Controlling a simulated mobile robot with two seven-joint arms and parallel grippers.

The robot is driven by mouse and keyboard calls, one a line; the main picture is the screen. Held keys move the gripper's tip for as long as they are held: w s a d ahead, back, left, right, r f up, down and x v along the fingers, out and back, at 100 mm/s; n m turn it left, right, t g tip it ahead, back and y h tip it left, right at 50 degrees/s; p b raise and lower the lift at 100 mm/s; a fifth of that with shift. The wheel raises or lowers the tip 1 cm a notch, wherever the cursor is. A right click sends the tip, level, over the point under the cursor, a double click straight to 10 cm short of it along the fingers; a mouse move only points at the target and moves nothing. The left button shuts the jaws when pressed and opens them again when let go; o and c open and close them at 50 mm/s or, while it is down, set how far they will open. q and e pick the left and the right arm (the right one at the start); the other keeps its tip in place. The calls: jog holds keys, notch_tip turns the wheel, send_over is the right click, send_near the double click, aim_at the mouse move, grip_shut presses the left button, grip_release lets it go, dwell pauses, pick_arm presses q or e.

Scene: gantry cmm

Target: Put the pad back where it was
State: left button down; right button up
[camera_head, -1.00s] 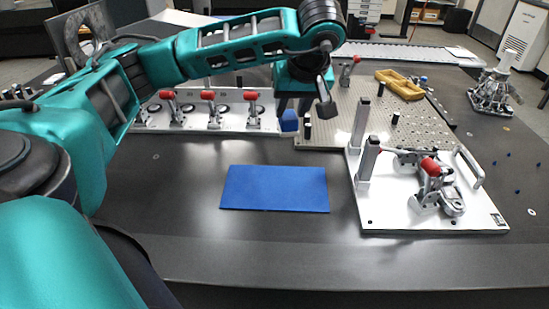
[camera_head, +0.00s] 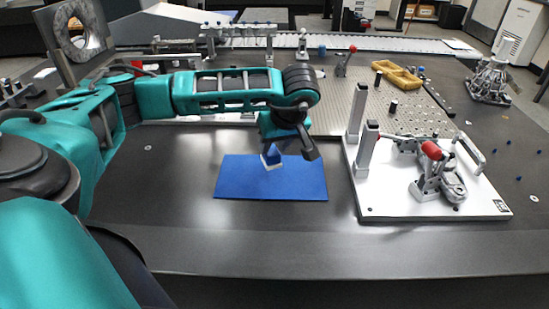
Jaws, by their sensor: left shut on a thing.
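A small blue block with a white lower face, seemingly the pad (camera_head: 271,156), is held in my left gripper (camera_head: 274,149). The gripper is shut on it and points down over the blue mat (camera_head: 245,185). The block appears over the back half of the mat, a little right of its middle. I cannot tell whether it touches the mat or hangs just above it. The fingertips are small and partly hidden by the wrist. My right gripper is not in view.
A white fixture plate (camera_head: 385,205) with two grey posts and a red-handled clamp (camera_head: 434,152) stands right of the mat. My left arm covers part of the back left. The front of the table (camera_head: 190,232) is clear.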

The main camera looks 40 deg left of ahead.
aim_at(275, 154)
pick_arm(q)
jog(key=shift+f+b, duration=0.3)
jog(key=shift+f, duration=1.65)
jog(key=shift+f, duration=0.1)
jog(key=c, duration=0.7)
grip_release()
jog(key=shift+d+r, duration=0.15)
jog(key=shift+r, duration=0.35)
jog(key=p+v, duration=0.2)
jog(key=v, duration=0.9)
jog(key=shift+s+d+r, duration=0.1)
jog(key=shift+d, duration=0.1)
